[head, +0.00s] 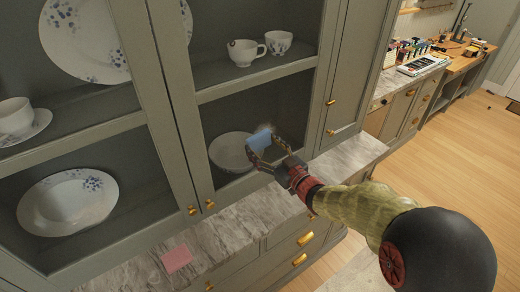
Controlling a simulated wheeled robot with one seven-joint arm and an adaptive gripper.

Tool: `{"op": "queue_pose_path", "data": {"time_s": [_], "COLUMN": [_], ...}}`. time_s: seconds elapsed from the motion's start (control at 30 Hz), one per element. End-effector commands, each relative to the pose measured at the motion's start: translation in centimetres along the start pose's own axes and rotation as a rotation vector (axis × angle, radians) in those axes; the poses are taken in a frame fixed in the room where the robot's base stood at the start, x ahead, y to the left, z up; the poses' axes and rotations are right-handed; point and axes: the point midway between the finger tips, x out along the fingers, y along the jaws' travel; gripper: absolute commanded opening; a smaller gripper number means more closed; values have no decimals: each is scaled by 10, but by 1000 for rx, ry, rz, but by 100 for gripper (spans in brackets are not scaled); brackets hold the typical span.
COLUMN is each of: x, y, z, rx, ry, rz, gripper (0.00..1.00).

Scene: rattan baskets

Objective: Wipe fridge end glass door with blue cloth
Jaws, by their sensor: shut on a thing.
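My gripper (265,152) is shut on a small blue cloth (260,138). The cloth is at the lower pane of the right glass door (284,98) of a grey-green cabinet. I cannot tell whether the cloth touches the glass. A white bowl (226,153) stands behind that pane, partly hidden by the cloth and gripper. The left glass door (100,152) is beside it, and both doors look shut. I see no clear fridge; the glass doors belong to a cabinet with dishes inside.
A marble counter (232,232) runs below the doors, with a pink cloth (177,258) lying on it. Brass knobs (210,204) and drawer handles stick out. A workbench (460,58) with small items stands at the back right. The wooden floor (455,135) at right is clear.

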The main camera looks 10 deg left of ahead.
Motion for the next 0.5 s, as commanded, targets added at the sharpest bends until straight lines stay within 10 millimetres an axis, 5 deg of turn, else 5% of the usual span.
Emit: {"op": "queue_pose_path", "data": {"time_s": [0.5], "x": [2], "y": [29], "z": [4], "rx": [0], "ry": [0], "rz": [2], "gripper": [47]}}
